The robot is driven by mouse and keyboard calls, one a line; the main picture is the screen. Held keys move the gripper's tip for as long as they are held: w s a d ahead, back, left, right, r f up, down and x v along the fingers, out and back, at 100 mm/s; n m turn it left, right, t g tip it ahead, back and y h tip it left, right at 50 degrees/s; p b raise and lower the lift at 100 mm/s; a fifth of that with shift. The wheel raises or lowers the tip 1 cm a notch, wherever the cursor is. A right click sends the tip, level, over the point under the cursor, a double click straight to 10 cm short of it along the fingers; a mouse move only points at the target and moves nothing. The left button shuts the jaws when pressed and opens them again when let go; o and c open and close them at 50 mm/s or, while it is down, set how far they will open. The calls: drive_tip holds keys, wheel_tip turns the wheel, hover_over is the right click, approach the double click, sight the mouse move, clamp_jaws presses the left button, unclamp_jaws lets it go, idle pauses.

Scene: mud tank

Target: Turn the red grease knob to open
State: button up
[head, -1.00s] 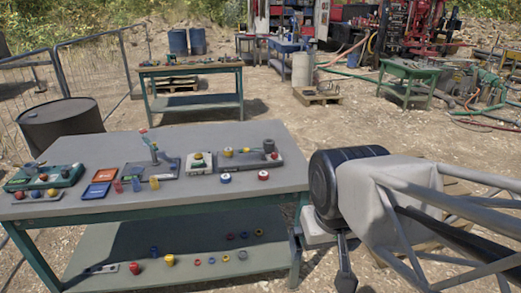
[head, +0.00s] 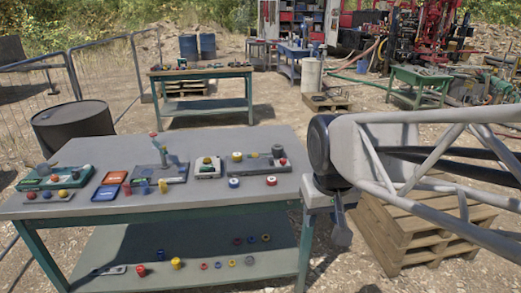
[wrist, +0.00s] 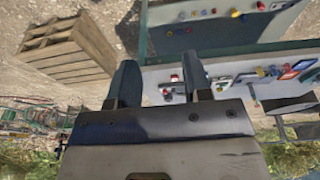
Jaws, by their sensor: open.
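Several red knobs or caps show on the grey-topped workbench (head: 120,211), and I cannot tell which one is the grease knob. One red part (head: 282,161) is on the grey valve-like block at the right of the bench.
A wooden pallet stack (head: 410,228) stands right of the bench, below my arm. A black drum (head: 72,122) stands behind the bench at left. A lever with a red ball (head: 153,133) stands up mid-bench.

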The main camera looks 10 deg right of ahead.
drive_tip(key=w+d+r, duration=0.1)
drive_tip(key=w+r, duration=0.2)
drive_tip(key=w, duration=1.3)
drive_tip(key=n+g, duration=0.2)
drive_tip(key=n, duration=0.1)
hover_over(283, 159)
drive_tip(key=s, duration=0.1)
wheel_tip(283, 159, down, 19)
drive_tip(key=shift+f, duration=0.1)
drive_tip(key=shift+w+f, duration=0.3)
drive_tip(key=shift+w, duration=0.05)
drive_tip(key=shift+f, duration=3.9)
